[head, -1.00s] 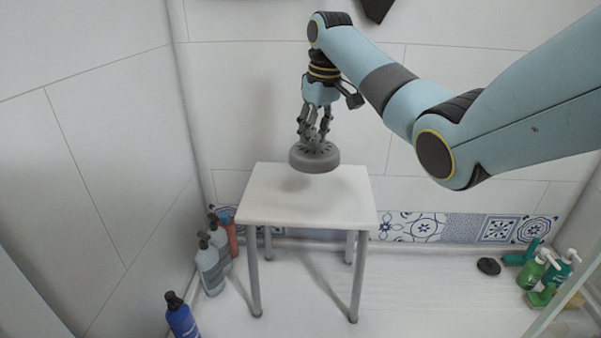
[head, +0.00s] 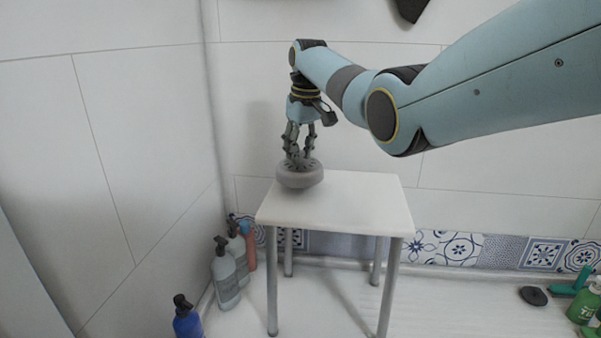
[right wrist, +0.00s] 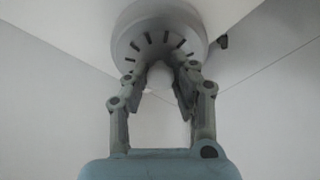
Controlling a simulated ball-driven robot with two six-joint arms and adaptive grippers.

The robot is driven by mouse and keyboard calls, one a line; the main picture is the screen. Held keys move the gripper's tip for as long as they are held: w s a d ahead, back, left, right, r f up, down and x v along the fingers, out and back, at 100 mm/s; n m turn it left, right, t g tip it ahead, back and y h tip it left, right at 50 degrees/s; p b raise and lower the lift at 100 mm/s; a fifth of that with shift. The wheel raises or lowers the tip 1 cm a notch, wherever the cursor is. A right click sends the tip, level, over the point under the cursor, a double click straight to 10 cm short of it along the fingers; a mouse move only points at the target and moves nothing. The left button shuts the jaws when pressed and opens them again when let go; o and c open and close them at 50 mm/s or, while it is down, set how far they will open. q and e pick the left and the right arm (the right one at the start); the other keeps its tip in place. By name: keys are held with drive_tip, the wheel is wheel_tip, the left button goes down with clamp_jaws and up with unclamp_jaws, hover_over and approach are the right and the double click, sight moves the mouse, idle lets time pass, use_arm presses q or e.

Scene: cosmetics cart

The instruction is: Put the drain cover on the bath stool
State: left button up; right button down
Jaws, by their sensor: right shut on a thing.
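The grey round drain cover (head: 300,179) with dark slots is at the left back part of the white bath stool (head: 345,206). It looks very close to the stool top; I cannot tell whether it touches. My right gripper (head: 299,163) points down and is shut on the drain cover from above. In the right wrist view the drain cover (right wrist: 160,28) shows its slots, with the fingers (right wrist: 160,85) closed on its raised middle. My left gripper is not in view.
Several bottles (head: 225,272) stand on the floor left of the stool, with a blue bottle (head: 187,318) nearer. A dark disc (head: 533,296) and green bottles (head: 584,303) are at the right. Much of the stool top is bare.

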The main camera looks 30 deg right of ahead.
sight(301, 157)
wheel_tip(301, 157, down, 4)
drive_tip(key=shift+s+r+b, duration=0.1)
drive_tip(key=shift+r+b, duration=0.05)
drive_tip(key=shift+b, duration=0.55)
drive_tip(key=shift+r, duration=0.2)
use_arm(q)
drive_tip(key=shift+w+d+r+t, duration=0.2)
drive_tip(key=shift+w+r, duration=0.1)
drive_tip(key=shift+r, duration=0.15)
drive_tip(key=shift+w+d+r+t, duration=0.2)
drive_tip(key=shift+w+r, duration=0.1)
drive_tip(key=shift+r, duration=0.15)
use_arm(e)
drive_tip(key=shift+f, duration=0.15)
drive_tip(key=c, duration=1.1)
unclamp_jaws()
